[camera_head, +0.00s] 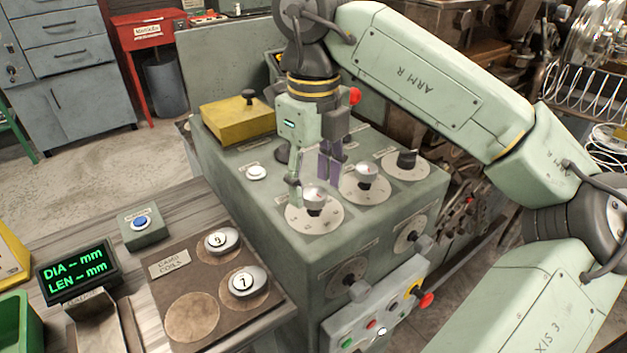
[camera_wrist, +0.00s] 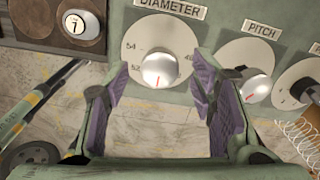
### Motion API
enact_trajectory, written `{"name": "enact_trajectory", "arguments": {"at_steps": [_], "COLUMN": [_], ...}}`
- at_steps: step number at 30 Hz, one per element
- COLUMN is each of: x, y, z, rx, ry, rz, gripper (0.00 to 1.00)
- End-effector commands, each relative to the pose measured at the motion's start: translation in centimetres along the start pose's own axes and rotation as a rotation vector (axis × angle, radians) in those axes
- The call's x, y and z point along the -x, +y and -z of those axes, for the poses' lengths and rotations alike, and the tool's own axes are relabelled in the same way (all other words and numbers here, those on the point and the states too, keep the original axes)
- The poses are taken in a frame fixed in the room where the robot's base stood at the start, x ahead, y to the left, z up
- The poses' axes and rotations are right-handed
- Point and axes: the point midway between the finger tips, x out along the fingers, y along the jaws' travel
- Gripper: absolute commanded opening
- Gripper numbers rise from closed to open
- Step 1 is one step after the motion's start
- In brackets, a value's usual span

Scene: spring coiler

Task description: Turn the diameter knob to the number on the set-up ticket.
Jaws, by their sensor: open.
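The diameter knob (camera_wrist: 159,68) is a silver cap with a red mark pointing down in the wrist view. It sits on a round pale dial (camera_wrist: 138,42) under a DIAMETER label; 54 and 52 can be read, other numbers are hidden or too small. In the head view the knob (camera_head: 315,196) stands on the dial nearest the wooden bench. My gripper (camera_head: 312,176) is above and beside it. In the wrist view my gripper (camera_wrist: 163,98) has its purple-padded fingers wide apart, with nothing between the tips; the knob lies just beyond them. I cannot make out a set-up ticket.
The PITCH knob (camera_wrist: 257,88) is close right of my gripper. A third dial with a black knob (camera_head: 406,159) is farther back. A yellow block (camera_head: 236,122) stands on the machine top. A display (camera_head: 77,269) reads DIA – mm, LEN – mm. Numbered caps lie on a brown board (camera_head: 180,281).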

Motion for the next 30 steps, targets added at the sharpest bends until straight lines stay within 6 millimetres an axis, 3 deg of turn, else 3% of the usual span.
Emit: {"name": "enact_trajectory", "arguments": {"at_steps": [5,13,30], "x": [-1.11,-1.26,-1.23], "y": [0.03,0.04,0.04], "z": [0.00,-0.01,-0.01], "rx": [0.000,0.000,0.000], "ry": [-0.001,-0.001,-0.001], "rz": [0.000,0.000,0.000], "gripper": [0.51,0.51,0.13]}}
